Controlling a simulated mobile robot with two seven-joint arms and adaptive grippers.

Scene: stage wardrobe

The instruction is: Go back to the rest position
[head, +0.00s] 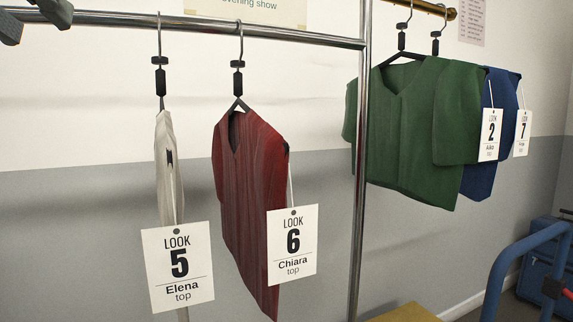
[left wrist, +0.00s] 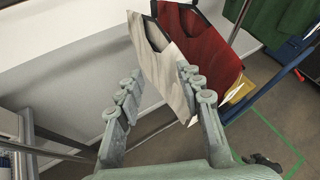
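My left gripper (head: 33,20) shows only in part at the top left corner of the head view, by the metal rail. In the left wrist view my left gripper (left wrist: 158,74) has its two fingers spread apart. It looks empty; the cream top (left wrist: 165,72) hangs beyond the fingertips, and I cannot tell the exact gap. In the head view the cream top (head: 167,165) hangs edge-on with the tag "Look 5 Elena top" (head: 178,266). My right gripper is in neither view.
A dark red top (head: 245,190) tagged Look 6 hangs right of the cream one on the rail (head: 200,25). Behind the upright post (head: 361,180), a green top (head: 405,140) and blue top (head: 480,182) hang. A blue tube frame (head: 520,250) stands lower right.

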